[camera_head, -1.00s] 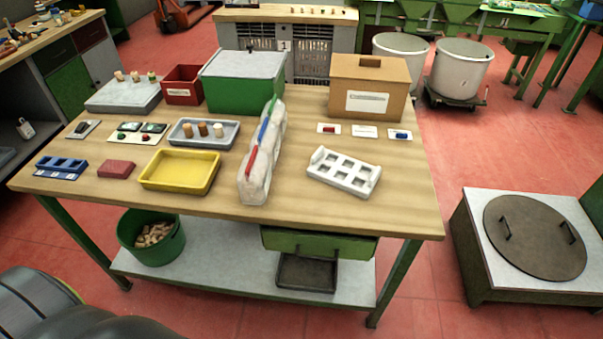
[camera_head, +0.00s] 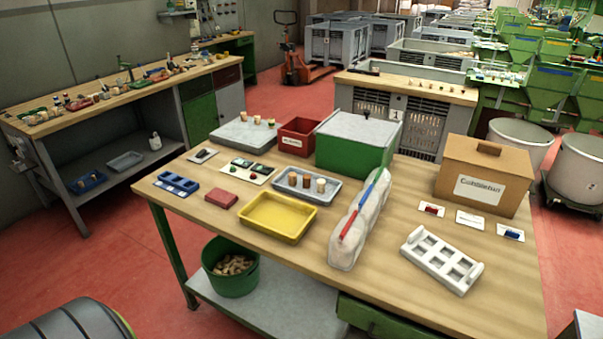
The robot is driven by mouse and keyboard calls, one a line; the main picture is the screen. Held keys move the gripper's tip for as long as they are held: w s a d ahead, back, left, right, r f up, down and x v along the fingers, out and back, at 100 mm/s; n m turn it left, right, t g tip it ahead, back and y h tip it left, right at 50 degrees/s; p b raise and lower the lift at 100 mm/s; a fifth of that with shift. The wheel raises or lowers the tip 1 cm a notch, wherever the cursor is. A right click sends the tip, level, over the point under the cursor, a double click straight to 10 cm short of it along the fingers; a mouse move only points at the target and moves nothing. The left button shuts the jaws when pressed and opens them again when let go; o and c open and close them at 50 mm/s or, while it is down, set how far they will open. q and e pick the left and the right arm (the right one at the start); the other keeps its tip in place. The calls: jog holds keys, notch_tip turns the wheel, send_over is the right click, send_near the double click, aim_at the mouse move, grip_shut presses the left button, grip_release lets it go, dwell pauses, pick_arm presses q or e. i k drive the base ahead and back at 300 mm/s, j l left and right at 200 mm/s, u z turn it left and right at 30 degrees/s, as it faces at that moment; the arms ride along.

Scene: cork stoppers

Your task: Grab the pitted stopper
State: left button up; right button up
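Three cork stoppers stand upright in a grey-blue tray (camera_head: 334,195) on the wooden table: a left one (camera_head: 292,180), a darker brown middle one (camera_head: 306,181) and a right one with a pale top (camera_head: 321,185). Several more small stoppers (camera_head: 257,119) stand on a grey slab (camera_head: 232,136) at the table's back left. The stoppers are too small to tell which is pitted. Neither of my grippers is in view.
The yellow tray (camera_head: 276,217) is empty. A red bin (camera_head: 298,137), green box (camera_head: 352,146), long whitish bag (camera_head: 352,228), cardboard box (camera_head: 484,180) and white rack (camera_head: 441,260) share the table (camera_head: 400,300). A green bucket (camera_head: 231,265) of corks stands below.

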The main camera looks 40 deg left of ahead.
aim_at(292, 176)
jog(key=u, duration=1.1)
